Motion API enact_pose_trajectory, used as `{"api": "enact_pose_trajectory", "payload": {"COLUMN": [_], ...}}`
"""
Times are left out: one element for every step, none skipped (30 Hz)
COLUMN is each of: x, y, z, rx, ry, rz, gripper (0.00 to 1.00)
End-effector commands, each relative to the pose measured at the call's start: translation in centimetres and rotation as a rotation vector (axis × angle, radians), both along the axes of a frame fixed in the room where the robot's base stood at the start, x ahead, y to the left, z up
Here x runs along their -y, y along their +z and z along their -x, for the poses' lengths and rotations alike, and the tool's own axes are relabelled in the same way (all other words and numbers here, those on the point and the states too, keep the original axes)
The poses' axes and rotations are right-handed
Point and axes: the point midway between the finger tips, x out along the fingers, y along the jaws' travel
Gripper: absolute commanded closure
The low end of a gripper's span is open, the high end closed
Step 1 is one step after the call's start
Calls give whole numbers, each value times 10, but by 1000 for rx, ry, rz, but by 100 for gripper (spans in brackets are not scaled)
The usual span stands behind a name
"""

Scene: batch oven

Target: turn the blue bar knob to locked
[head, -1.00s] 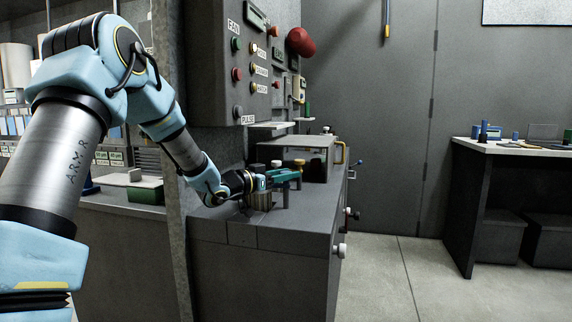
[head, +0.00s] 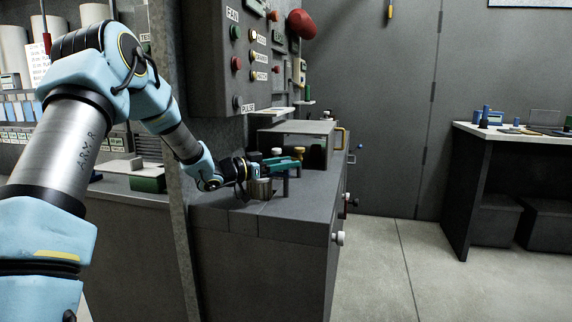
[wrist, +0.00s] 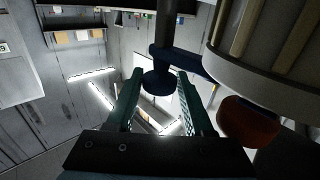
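In the wrist view, a dark blue bar with a round end (wrist: 158,82) shows beyond my gripper (wrist: 160,74); it looks like the blue bar knob. The two teal fingers are apart, one on each side of the round end. I cannot tell whether they touch it or how far it is. In the head view my gripper (head: 292,163) is low over the grey counter, pointing right. The bar knob is not clear there; a small blue tip (head: 361,147) shows at the cabinet's right side. The locked mark is not visible.
A ribbed cylinder (head: 260,189) stands on the counter (head: 300,205) beside my gripper. A grey box (head: 300,132) is behind it. A control panel with a red mushroom button (head: 302,23) rises above. Floor to the right is open, up to a side table (head: 505,134).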

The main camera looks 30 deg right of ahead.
Motion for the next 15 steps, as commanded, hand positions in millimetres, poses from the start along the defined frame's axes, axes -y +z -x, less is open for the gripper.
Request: {"api": "enact_pose_trajectory", "payload": {"x": [0, 0, 0, 0, 0, 0, 0, 0, 0, 0, 0, 0, 0, 0, 0], "y": [0, 0, 0, -1, -1, -1, -1, -1, -1, -1, -1, -1, -1, -1, -2], "z": [0, 0, 0, 0, 0, 0, 0, 0, 0, 0, 0, 0, 0, 0, 0], "rx": [0, 0, 0, 0, -1, -1, -1, -1, -1, -1, -1, -1, -1, -1, -1], "ry": [0, 0, 0, 0, 0, 0, 0, 0, 0, 0, 0, 0, 0, 0, 0], "rz": [0, -1, -1, -1, -1, -2, -2, -2, -2, -2, -2, -3, -3, -3, -3], "gripper": [41, 38, 33, 30, 26, 23, 23, 23, 23, 23, 23, 23, 23, 23, 23]}}
